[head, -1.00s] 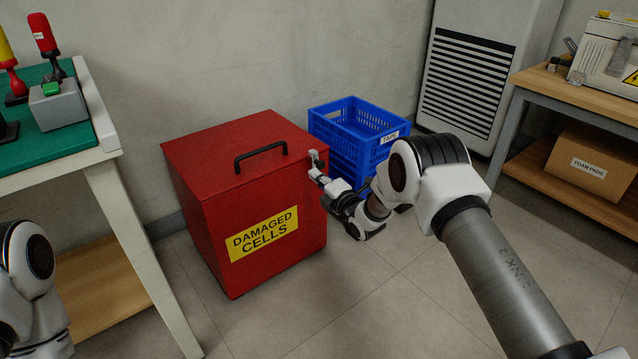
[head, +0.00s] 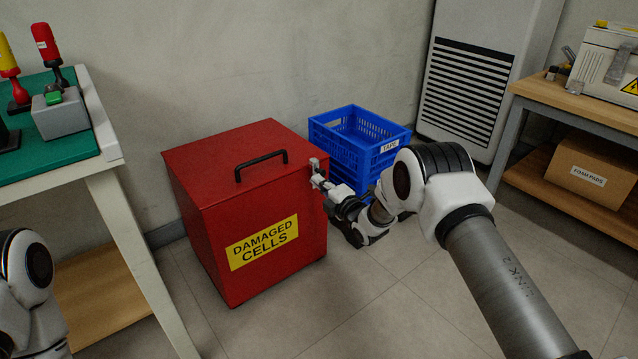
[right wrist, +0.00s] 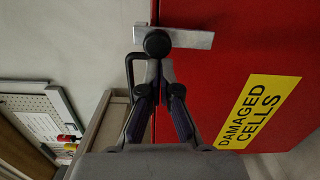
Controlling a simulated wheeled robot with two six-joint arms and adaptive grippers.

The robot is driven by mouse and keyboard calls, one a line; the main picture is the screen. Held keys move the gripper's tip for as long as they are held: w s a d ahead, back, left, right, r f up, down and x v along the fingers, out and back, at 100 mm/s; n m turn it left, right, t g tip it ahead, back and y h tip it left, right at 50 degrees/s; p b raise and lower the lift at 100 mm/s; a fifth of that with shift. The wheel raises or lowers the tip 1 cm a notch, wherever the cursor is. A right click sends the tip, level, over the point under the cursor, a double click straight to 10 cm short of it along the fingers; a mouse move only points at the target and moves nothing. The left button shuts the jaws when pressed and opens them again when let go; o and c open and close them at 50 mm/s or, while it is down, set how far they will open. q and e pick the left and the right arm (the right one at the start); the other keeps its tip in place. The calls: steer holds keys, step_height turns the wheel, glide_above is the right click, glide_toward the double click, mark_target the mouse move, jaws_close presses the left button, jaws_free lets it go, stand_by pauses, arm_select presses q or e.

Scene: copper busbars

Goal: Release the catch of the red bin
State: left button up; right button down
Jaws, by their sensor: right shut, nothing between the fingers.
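The red bin (head: 215,200) stands on the floor with its lid down, a black handle (head: 261,165) on top and a yellow DAMAGED CELLS label. Its catch (head: 314,165) is a small metal piece at the lid's right front edge. In the right wrist view the catch is a pale metal bar (right wrist: 198,40) with a round black knob (right wrist: 157,43). My right gripper (head: 321,182) is shut and empty, its fingertips (right wrist: 159,82) close by the knob; whether they touch it I cannot tell. Of my left arm, only links show at lower left.
A blue crate (head: 345,145) labelled TAPE stands just behind the bin's right side, close to my right wrist. A green-topped table (head: 110,150) is at left, a wooden bench (head: 570,96) at right. The floor in front is clear.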

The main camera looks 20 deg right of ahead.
steer(key=shift+d+r, duration=0.1)
steer(key=shift+d, duration=0.05)
steer(key=m, duration=0.1)
steer(key=d+m+p, duration=0.1)
steer(key=m, duration=0.1)
steer(key=d+m+p, duration=0.1)
steer(key=m, duration=0.1)
steer(key=shift+w+r, duration=0.35)
steer(key=shift+w, duration=0.05)
steer(key=d+f+m, duration=0.1)
steer(key=m, duration=0.2)
steer(key=w+d+f+m, duration=0.1)
steer(key=d+m, duration=0.1)
steer(key=m, duration=0.2)
steer(key=d+m+g, duration=0.1)
steer(key=m, duration=0.2)
steer(key=shift+w+d+f+m+y, duration=0.15)
steer(key=shift+w+f+m+y, duration=0.15)
steer(key=shift+f, duration=0.1)
steer(key=shift+d, duration=0.1)
